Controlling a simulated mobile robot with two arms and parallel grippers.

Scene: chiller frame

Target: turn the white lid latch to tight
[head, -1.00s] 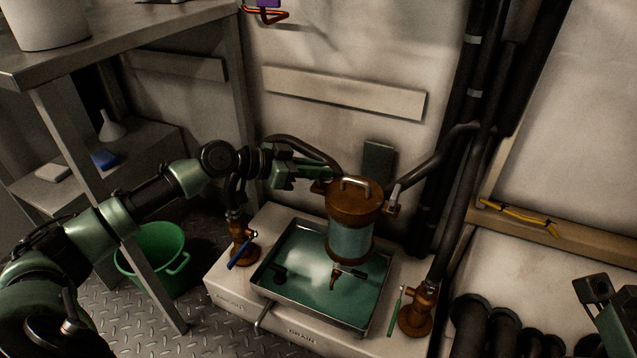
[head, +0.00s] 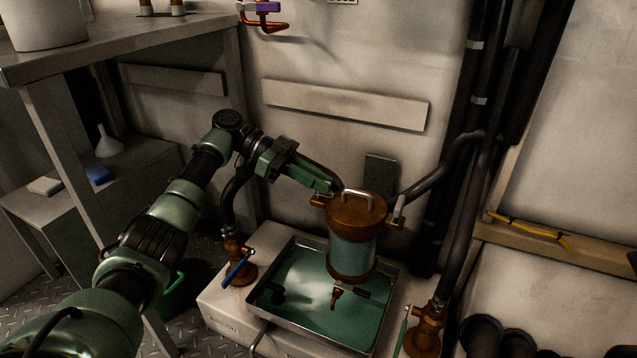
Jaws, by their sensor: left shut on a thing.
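A brown-lidded canister (head: 352,250) with a glassy teal body stands upright over the tray. Its round lid (head: 350,214) has a metal handle on top and a lug on each side. A pale latch (head: 398,210) hangs at the right lug. Only a dark sliver of my right gripper (head: 632,261) shows at the right edge.
A metal tray (head: 262,313) of teal liquid lies below the canister. Valves with a blue handle (head: 238,268) and a green handle (head: 404,331) flank it. Thick hoses run behind. A shelf (head: 130,45) stands at the left, a green bucket (head: 172,298) under my arm.

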